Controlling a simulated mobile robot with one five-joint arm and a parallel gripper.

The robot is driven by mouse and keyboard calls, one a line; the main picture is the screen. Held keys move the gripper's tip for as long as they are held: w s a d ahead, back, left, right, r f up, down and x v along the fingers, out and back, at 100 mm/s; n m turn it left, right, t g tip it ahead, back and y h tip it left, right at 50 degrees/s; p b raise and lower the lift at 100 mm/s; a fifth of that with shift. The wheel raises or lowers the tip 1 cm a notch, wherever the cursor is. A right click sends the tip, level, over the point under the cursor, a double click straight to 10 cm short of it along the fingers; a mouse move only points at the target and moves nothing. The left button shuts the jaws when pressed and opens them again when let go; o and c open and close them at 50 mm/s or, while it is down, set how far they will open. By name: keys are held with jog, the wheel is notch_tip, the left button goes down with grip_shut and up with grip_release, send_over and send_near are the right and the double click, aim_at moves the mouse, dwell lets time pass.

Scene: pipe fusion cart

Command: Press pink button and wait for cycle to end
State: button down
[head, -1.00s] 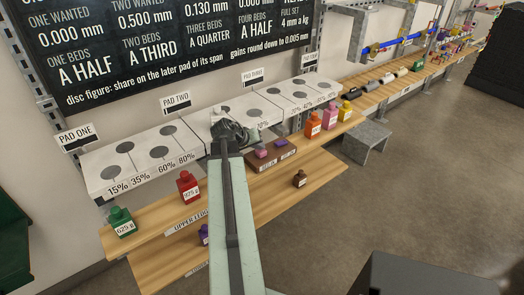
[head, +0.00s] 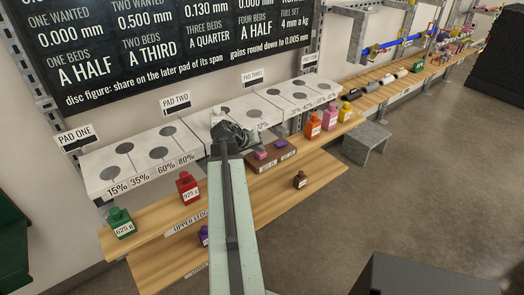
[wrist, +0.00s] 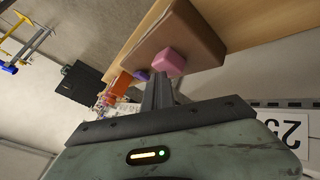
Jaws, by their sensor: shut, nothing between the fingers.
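The pink button (head: 260,155) is a small raised block on a brown box (head: 264,167) on the ledge, right of my gripper in the head view. It shows large in the wrist view (wrist: 169,63), on the face of the brown box (wrist: 190,32). My gripper (wrist: 158,84) is shut and empty. Its fingertips are close to the pink button in the wrist view; I cannot tell whether they touch it. In the head view my wrist hides the fingertips.
White pads (head: 148,150) with grey discs run along the wall behind. A red bottle (head: 188,188), a green bottle (head: 119,223) and an orange bottle (head: 313,127) stand on the wooden ledge.

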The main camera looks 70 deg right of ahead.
aim_at(259, 153)
jog(key=shift+r+p, duration=0.7)
jog(key=shift+r, duration=0.15)
notch_tip(259, 153, up, 5)
jog(key=p, duration=0.5)
jog(key=shift+r, duration=0.1)
dwell(3.3)
